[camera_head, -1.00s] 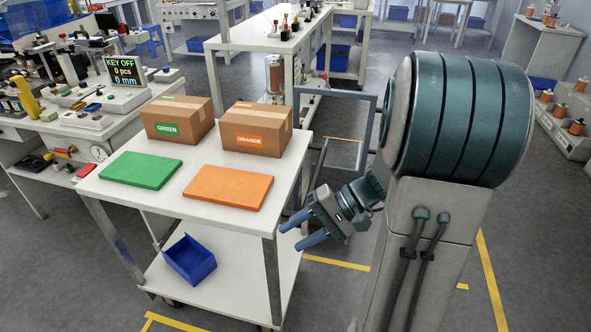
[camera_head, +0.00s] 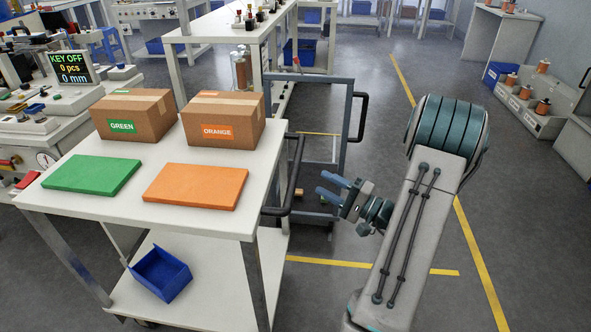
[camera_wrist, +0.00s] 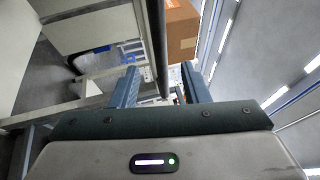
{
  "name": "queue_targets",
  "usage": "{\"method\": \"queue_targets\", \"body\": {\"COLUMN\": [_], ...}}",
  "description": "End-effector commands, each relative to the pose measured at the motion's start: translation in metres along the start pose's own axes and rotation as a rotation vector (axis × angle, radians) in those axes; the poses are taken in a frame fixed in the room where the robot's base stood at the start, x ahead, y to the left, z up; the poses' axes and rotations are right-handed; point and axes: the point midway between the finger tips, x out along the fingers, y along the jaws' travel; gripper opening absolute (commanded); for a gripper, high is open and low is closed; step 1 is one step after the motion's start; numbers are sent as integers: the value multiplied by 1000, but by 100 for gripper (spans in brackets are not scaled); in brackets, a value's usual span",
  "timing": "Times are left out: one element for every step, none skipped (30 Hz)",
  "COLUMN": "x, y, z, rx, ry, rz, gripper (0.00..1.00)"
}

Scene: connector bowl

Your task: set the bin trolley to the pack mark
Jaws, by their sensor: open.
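A white wheeled trolley (camera_head: 165,150) stands at the left in the head view, with a blue bin (camera_head: 160,273) on its lower shelf. A black handle (camera_head: 290,182) sticks out at its right end. My gripper (camera_head: 325,186) is open and empty just right of that handle, apart from it, fingers pointing left. In the wrist view a dark bar (camera_wrist: 158,45) runs upward beyond and between my open fingers (camera_wrist: 160,85). Yellow floor tape (camera_head: 375,265) lies beneath and right of my arm; I cannot tell which tape is the pack mark.
The trolley top bears two cardboard boxes (camera_head: 222,118), a green slab (camera_head: 92,174) and an orange slab (camera_head: 195,186). A grey-blue frame (camera_head: 320,130) with a black handle (camera_head: 361,117) stands behind my gripper. Clear grey floor (camera_head: 530,230) lies at the right.

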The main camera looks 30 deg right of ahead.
Motion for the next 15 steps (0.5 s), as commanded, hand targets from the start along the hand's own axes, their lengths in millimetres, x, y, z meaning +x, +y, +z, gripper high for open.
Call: {"method": "queue_targets", "body": {"x": [13,20,28,34,41,49,55,60,67,72,76,82,85,88,91], "y": [0,0,0,0,0,0,0,0,0,0,0,0,0,0,0], "z": [1,1,1,1,1,1,1,0,0,0,0,0,0,0,0], "rx": [0,0,0,-1,0,0,-1,-1,-1,0,0,0,0,0,0], "ry": [-6,-5,-5,-4,-5,-4,-4,-3,-3,-3,-2,-2,-1,0,0], "rz": [0,0,0,0,1,0,0,1,1,0,0,1,2,1,1], "gripper": [41,41,41,41,41,41,41,41,41,41,41,41,41,41,41]}}
